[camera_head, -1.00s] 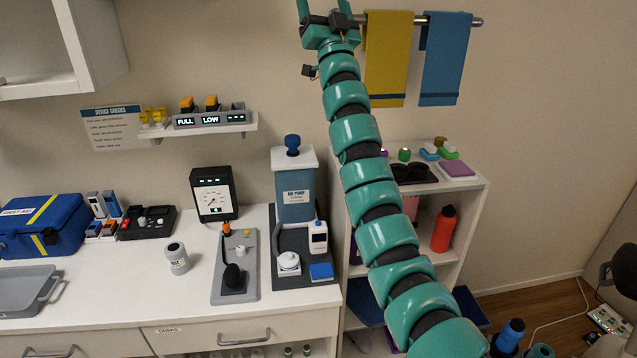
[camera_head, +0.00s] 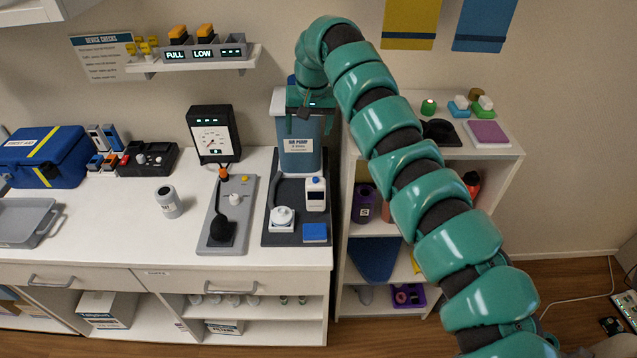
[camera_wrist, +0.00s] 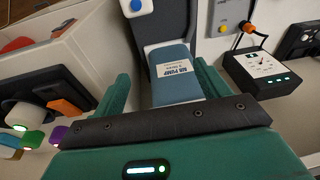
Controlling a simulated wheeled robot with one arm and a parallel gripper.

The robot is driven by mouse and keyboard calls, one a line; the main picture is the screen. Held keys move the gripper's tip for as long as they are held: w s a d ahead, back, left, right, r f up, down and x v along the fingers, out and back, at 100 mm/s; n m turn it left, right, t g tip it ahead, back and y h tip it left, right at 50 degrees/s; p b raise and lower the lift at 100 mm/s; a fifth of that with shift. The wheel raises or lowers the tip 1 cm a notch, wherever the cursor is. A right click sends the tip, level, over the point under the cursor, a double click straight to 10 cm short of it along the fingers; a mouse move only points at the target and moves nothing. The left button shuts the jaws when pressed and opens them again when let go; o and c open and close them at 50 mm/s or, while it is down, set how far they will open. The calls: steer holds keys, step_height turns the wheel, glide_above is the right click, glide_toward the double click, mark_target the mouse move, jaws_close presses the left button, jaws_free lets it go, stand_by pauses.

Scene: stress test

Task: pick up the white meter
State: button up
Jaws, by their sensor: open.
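The white meter (camera_head: 316,194) is a small upright handheld unit with a dark screen. It stands on the dark mat (camera_head: 284,238) in front of the air pump (camera_head: 298,155), behind a blue block. A white piece with a blue spot at the top of the wrist view, likely the meter (camera_wrist: 136,9), is cut off by the edge. My gripper (camera_head: 309,112) is open and empty, high by the upper part of the air pump, behind and above the meter. In the wrist view my gripper's fingers (camera_wrist: 165,88) stand apart, with the pump showing between them.
A grey board with a black handle (camera_head: 222,232) and a dial gauge (camera_head: 213,136) stand to the left. A shelf unit (camera_head: 480,150) is at the right. Counter space shows around the white canister (camera_head: 168,202).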

steer(key=g, duration=0.2)
glide_above(316, 178)
steer(key=shift+m+h, duration=0.3)
steer(key=shift+h, duration=0.2)
step_height(316, 178, down, 4)
steer(key=shift+a+f+p, duration=0.1)
steer(key=shift+p, duration=0.45)
step_height(316, 178, down, 9)
steer(key=p, duration=0.3)
steer(key=shift+w, duration=0.1)
steer(key=shift+f+p, duration=0.5)
steer(key=shift+p, duration=0.1)
steer(key=shift+s+f+p, duration=0.2)
steer(key=shift+f+p, duration=0.9)
steer(key=shift+f, duration=1.1)
steer(key=c, duration=1.1)
steer(key=shift+r, duration=0.2)
steer(key=shift+c, duration=0.2)
